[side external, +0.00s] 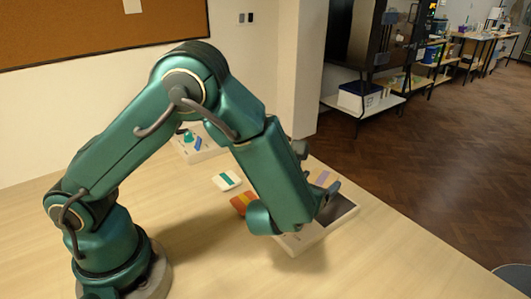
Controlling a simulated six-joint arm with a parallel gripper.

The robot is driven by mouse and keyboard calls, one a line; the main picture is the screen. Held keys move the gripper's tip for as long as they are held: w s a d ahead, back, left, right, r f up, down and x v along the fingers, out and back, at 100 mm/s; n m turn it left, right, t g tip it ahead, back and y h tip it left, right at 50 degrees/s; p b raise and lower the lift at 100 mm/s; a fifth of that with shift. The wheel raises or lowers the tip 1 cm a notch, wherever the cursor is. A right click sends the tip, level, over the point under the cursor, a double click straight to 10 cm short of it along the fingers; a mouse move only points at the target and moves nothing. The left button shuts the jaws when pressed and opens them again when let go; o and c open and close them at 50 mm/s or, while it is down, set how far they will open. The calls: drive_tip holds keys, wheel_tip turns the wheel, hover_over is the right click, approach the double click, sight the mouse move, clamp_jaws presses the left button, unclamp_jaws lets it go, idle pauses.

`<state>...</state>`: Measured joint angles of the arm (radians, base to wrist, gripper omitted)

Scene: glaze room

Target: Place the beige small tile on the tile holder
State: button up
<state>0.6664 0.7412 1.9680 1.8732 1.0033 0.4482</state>
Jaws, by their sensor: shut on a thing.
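My gripper (328,192) is low over the right side of the table, at the end of the downward-reaching green arm. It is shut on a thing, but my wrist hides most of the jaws. A beige tile with a purple stripe (322,177) shows right beside the fingers; how they touch is hard to see. A pale tray-like holder with a dark inner panel (344,209) lies under and beside the gripper, partly hidden by the arm. I cannot tell the gap between them.
A white tile with a green stripe (227,180) and an orange tile with a yellow stripe (240,203) lie left of the forearm. A white box with green and blue pieces (204,155) stands behind the arm. The front right of the table (390,262) is clear.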

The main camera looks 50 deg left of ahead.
drive_tip(key=shift+w+d+f, duration=0.2)
drive_tip(key=shift+d+f, duration=0.2)
drive_tip(key=shift+d, duration=0.2)
drive_tip(key=shift+f, duration=1.8)
drive_tip(key=shift+f, duration=0.1)
drive_tip(key=o, duration=1.5)
drive_tip(key=shift+f, duration=0.1)
drive_tip(key=shift+o, duration=0.2)
